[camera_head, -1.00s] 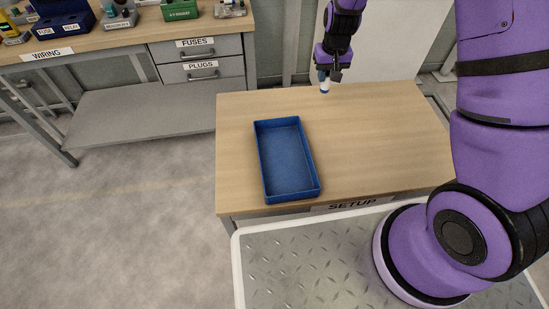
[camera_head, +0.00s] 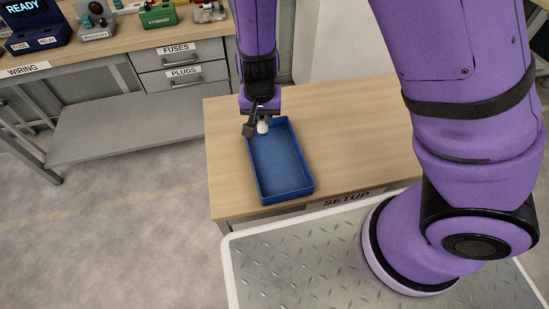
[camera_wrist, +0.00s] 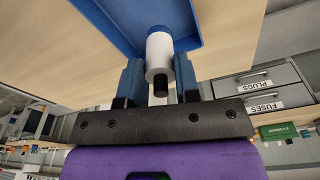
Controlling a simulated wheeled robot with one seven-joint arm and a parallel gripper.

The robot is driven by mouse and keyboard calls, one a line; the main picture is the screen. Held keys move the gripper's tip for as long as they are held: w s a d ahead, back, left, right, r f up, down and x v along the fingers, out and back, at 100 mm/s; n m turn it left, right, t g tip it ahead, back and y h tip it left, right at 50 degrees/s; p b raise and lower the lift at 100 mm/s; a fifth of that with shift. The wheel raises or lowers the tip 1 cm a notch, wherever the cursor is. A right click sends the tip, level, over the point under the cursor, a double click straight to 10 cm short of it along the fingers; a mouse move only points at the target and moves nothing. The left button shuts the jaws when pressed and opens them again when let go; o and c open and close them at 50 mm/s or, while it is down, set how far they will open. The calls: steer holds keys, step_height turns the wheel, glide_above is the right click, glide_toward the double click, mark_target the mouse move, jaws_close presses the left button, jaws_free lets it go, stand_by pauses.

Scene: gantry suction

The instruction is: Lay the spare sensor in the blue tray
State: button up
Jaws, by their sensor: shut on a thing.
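The blue tray (camera_head: 283,165) lies empty on the wooden SETUP table, and its rim also shows in the wrist view (camera_wrist: 108,30). My gripper (camera_head: 262,124) is over the far end of the tray. In the wrist view my gripper (camera_wrist: 158,80) has its two blue-grey fingers shut on the spare sensor (camera_wrist: 158,50), a white cylinder with a blue band and a black end. The sensor also shows as a small white piece in the head view (camera_head: 262,127). I cannot tell whether it touches the tray floor.
The SETUP table (camera_head: 360,130) is bare to the right of the tray. A WIRING bench (camera_head: 95,52) at the back left carries a dark blue box reading READY (camera_head: 33,25), a green block (camera_head: 158,15) and FUSES and PLUGS drawers (camera_head: 183,75).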

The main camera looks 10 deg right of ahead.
steer(key=shift+f, duration=4.95)
steer(key=shift+f, duration=0.15)
steer(key=o, duration=0.9)
steer(key=r, duration=0.7)
steer(key=s+r, duration=0.1)
steer(key=r, duration=0.2)
steer(key=shift+s+a+r, duration=0.1)
steer(key=shift+a+r, duration=0.05)
steer(key=shift+a, duration=0.1)
steer(key=shift+s+r, duration=0.15)
steer(key=shift+r, duration=0.8)
